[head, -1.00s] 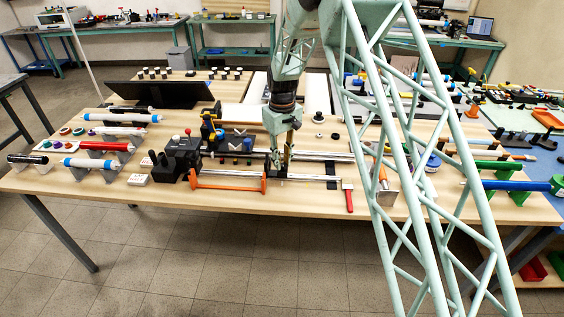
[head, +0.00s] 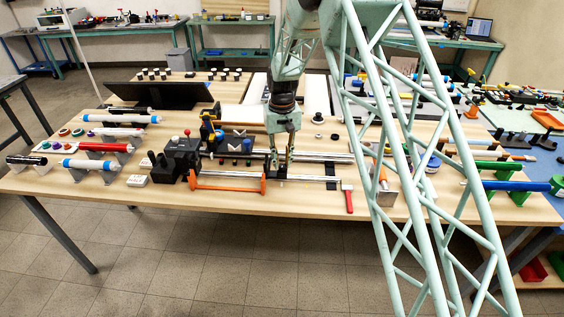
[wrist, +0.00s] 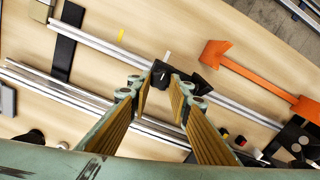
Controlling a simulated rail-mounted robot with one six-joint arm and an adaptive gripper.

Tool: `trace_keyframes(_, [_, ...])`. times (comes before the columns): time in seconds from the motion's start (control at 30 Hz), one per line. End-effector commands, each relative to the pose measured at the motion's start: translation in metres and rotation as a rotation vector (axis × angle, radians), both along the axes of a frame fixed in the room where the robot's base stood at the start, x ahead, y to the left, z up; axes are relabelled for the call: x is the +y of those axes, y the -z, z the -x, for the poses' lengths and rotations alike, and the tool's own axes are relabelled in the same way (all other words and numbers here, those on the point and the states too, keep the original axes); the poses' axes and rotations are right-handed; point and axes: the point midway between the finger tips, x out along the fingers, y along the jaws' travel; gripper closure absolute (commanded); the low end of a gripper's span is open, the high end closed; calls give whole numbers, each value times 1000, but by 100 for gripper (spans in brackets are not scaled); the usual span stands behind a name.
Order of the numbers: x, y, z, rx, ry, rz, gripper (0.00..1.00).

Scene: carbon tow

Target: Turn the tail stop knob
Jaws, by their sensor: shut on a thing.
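The tail stop (head: 281,176) is a small black block on the silver rods near the front of the table. In the wrist view the black tail stop (wrist: 200,83) sits across the rod, just beyond my fingertips. Its dark knob (wrist: 160,70) shows between the fingertips, with a thin white mark beside it. My gripper (head: 280,172) points down over the stop. In the wrist view my gripper (wrist: 160,84) has its fingers on both sides of the knob, shut on it. The fingers hide part of the knob, so its exact angle is unclear.
An orange bar with flared ends (head: 228,189) lies left of the stop, close to the rods. A black machine with a red-ball lever (head: 180,158) stands farther left. A red-handled tool (head: 348,200) lies to the right. Bare wood lies in front of the rods.

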Motion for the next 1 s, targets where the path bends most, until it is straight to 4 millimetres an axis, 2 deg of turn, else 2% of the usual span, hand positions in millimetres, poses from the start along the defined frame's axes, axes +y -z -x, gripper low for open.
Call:
trace_keyframes(0.1, [0, 0, 0, 0, 0, 0, 92])
trace_keyframes(0.13, [0, 0, 0, 0, 0, 0, 80])
trace_keyframes(0.27, [0, 0, 0, 0, 0, 0, 68])
trace_keyframes(0.77, [1, -1, 0, 0, -1, 0, 68])
trace_keyframes(1.0, [1, -12, -1, -2, -1, -1, 68])
